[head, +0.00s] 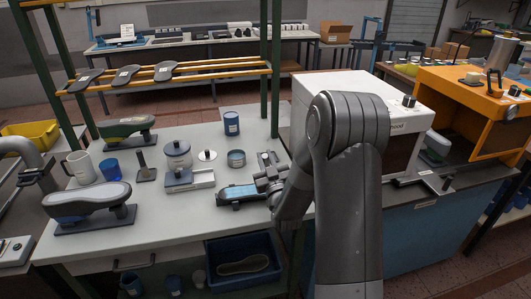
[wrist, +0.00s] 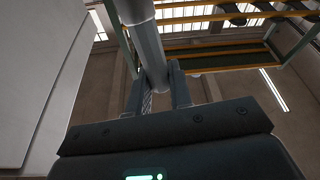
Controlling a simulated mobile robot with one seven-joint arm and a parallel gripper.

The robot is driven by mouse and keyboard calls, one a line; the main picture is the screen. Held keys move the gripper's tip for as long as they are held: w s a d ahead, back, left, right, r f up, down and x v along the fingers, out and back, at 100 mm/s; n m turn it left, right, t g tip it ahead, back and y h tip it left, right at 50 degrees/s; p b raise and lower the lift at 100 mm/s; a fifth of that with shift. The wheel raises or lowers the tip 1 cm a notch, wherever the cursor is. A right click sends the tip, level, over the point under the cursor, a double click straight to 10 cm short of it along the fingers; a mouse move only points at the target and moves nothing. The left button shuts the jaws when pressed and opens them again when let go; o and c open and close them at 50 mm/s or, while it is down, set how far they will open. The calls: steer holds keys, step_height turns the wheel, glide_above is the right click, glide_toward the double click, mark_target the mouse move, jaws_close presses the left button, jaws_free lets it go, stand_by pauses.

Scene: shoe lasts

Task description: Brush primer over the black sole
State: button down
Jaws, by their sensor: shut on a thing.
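My gripper (head: 266,181) is low over the front right of the white bench. In the wrist view its jaws (wrist: 159,98) are shut on a grey, round handle (wrist: 150,45); the working end of this tool is out of view. Several dark soles lie on the upper rack, one at its left end (head: 85,80). A last with a dark green top (head: 125,127) stands at the back left, and a grey-topped last (head: 87,201) at the front left. I cannot tell which sole is the black one.
A white box (head: 310,110) blocks the right. A blue bin (head: 228,282) sits below the front edge.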

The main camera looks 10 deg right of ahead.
steer(key=shift+d+f, duration=0.15)
steer(key=shift+f, duration=0.65)
steer(key=shift+d, duration=4.6)
steer(key=shift+a+f, duration=0.15)
steer(key=shift+a, duration=4.65)
steer(key=shift+r, duration=4)
steer(key=shift+d, duration=0.1)
